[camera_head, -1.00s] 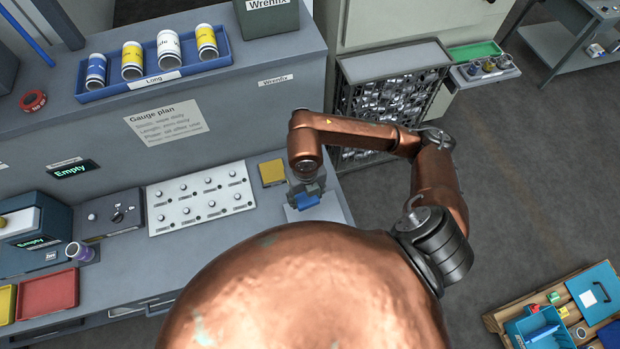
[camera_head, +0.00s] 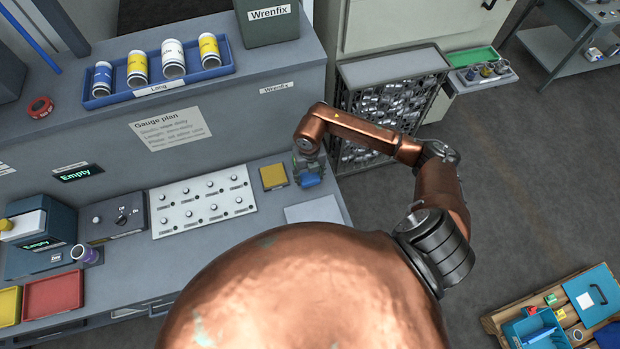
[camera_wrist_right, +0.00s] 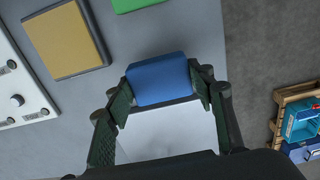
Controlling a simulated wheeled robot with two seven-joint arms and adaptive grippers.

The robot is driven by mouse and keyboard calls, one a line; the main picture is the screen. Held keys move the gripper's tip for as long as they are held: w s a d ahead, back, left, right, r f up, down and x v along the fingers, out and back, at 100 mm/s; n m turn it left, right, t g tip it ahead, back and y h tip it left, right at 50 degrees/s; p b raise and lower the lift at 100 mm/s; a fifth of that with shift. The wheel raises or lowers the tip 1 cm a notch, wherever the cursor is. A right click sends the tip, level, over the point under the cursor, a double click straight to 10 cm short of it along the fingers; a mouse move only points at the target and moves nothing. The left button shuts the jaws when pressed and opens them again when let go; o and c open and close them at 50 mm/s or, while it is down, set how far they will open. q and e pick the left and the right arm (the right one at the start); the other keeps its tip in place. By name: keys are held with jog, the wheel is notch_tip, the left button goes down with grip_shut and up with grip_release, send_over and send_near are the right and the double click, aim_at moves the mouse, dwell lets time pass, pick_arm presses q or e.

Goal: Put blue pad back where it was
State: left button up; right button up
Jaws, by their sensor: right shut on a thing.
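The blue pad (camera_head: 311,180) is between the fingers of my right gripper (camera_head: 309,176), which is shut on it. In the right wrist view the blue pad (camera_wrist_right: 160,80) spans the gap between the two dark green fingers. It appears held above the bench, beyond a pale flat plate (camera_head: 314,210); the exact height is unclear. The plate also shows below the pad in the right wrist view (camera_wrist_right: 172,132). A yellow pad (camera_head: 273,176) lies on the bench just left of the gripper. My left gripper is out of view.
A white panel of knobs (camera_head: 202,200) lies left of the yellow pad. A green object (camera_wrist_right: 138,3) shows beyond the blue pad in the right wrist view. A wire-mesh bin (camera_head: 390,95) stands right of the bench. My copper body hides the bench's near part.

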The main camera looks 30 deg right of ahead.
aim_at(310, 180)
jog(key=shift+w+d+f, duration=0.15)
jog(key=shift+w+f, duration=0.05)
jog(key=shift+f, duration=0.35)
notch_tip(310, 180, down, 2)
jog(key=shift+f+p, duration=0.15)
jog(key=shift+p, duration=0.45)
jog(key=shift+f, duration=0.2)
jog(key=shift+f, duration=0.1)
jog(key=o, duration=1.1)
